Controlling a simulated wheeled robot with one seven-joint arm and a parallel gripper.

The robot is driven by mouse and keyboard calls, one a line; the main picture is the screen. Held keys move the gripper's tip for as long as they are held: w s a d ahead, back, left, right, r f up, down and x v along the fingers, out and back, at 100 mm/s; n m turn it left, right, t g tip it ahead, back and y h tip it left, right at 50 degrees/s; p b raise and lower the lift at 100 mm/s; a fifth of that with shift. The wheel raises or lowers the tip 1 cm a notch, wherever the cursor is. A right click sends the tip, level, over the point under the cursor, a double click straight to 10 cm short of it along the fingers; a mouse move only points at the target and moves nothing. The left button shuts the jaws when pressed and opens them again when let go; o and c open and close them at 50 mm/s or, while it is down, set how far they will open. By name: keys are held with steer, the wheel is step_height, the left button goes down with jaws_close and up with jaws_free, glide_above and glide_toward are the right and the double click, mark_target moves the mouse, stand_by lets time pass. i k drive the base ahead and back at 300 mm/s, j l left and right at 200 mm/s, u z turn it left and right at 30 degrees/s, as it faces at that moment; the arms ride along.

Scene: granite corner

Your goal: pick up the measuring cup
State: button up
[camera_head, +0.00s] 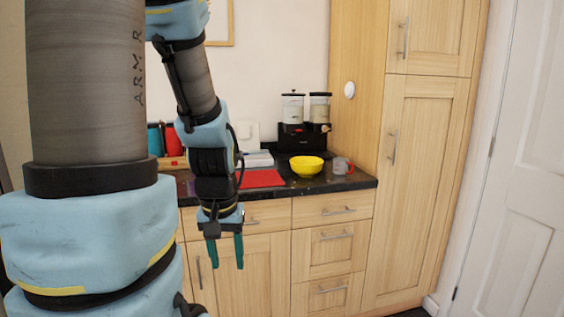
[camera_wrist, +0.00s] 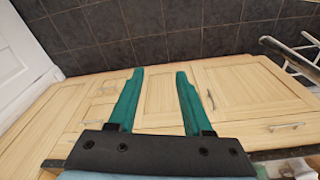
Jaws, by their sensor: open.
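A small grey cup with a reddish handle (camera_head: 342,165), which looks like the measuring cup, stands near the right end of the dark countertop (camera_head: 330,184). It is just right of a yellow bowl (camera_head: 306,166). My gripper (camera_head: 226,267) hangs in front of the cabinets, below the counter edge and left of the cup. Its green fingers are apart with nothing between them. In the wrist view my gripper (camera_wrist: 158,72) faces the cabinet fronts and the dark tiled floor. I cannot make out the cup there.
A red mat (camera_head: 262,179) lies left of the bowl. A black dispenser machine with two clear containers (camera_head: 305,135) stands behind. A tall wooden cupboard (camera_head: 425,170) closes the right side. A metal-framed stool or rack (camera_wrist: 292,55) shows in the wrist view.

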mark_target(340, 166)
steer(key=i+l+u, duration=0.3)
steer(key=l+u, duration=0.3)
steer(key=l, duration=0.2)
steer(key=i+l+u, duration=0.1)
steer(key=l+u, duration=0.2)
steer(key=l, duration=0.2)
steer(key=l+u, duration=0.3)
steer(key=l, duration=0.15)
steer(key=i, duration=0.05)
